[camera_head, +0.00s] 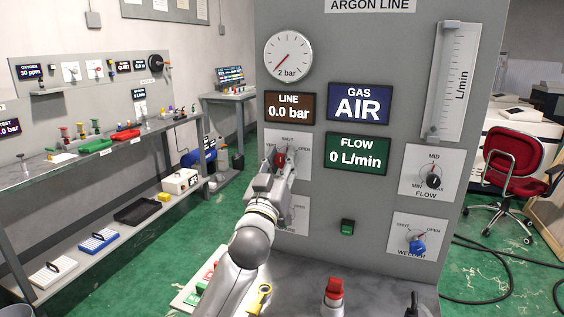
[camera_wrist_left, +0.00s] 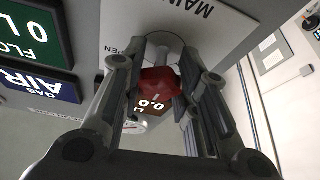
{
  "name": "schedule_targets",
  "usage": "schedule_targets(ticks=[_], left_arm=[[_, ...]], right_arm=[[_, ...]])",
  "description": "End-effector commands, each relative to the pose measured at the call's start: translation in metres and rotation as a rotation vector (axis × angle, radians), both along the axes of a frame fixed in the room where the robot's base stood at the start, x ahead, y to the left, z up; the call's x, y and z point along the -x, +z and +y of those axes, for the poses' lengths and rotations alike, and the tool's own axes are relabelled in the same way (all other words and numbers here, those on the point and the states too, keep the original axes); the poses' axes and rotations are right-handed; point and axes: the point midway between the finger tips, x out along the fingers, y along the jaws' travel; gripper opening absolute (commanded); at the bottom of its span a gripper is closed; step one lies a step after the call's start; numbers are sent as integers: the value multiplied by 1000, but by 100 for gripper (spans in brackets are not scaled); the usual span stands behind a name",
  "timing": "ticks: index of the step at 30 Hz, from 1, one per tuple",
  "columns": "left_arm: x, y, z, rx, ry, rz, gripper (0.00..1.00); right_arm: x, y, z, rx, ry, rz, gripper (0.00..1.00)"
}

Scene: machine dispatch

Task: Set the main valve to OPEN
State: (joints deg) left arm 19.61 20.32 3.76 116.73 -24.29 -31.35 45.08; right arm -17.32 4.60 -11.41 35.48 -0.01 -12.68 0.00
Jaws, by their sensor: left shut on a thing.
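The main valve's red knob (camera_head: 281,158) sits on a white plate (camera_head: 304,141) on the grey ARGON LINE panel, with SHUT printed above it and OPEN to its right. My left gripper (camera_head: 279,165) reaches up to the knob from below and hides much of it. In the left wrist view, the two fingers of the gripper (camera_wrist_left: 155,95) are shut on the red knob (camera_wrist_left: 158,84), one on each side. The plate (camera_wrist_left: 215,30) shows there upside down, with MAIN readable. I cannot tell which mark the knob points to. My right gripper is not in view.
Panel displays read LINE 0.0 bar (camera_head: 290,107), GAS AIR (camera_head: 360,104) and FLOW 0 L/min (camera_head: 357,154). A FLOW knob (camera_head: 433,181) and a blue knob (camera_head: 418,245) are at right. A red-topped object (camera_head: 334,290) stands on the ledge below. A shelf bench (camera_head: 75,168) is at left.

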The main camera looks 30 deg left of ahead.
Motion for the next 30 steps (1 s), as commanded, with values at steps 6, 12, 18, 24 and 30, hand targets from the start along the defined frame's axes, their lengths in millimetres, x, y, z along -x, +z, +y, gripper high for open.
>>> schedule_targets(ticks=[6,12,18,24,30], left_arm=[[0,0,0,-21,1,7,5],[0,1,1,-105,0,28,5],[0,2,2,-258,1,66,5],[0,3,2,-443,0,111,5],[0,4,2,-626,-1,155,5]], right_arm=[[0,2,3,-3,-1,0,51],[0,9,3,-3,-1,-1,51],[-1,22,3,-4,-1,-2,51],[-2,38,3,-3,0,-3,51],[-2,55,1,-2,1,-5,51]])
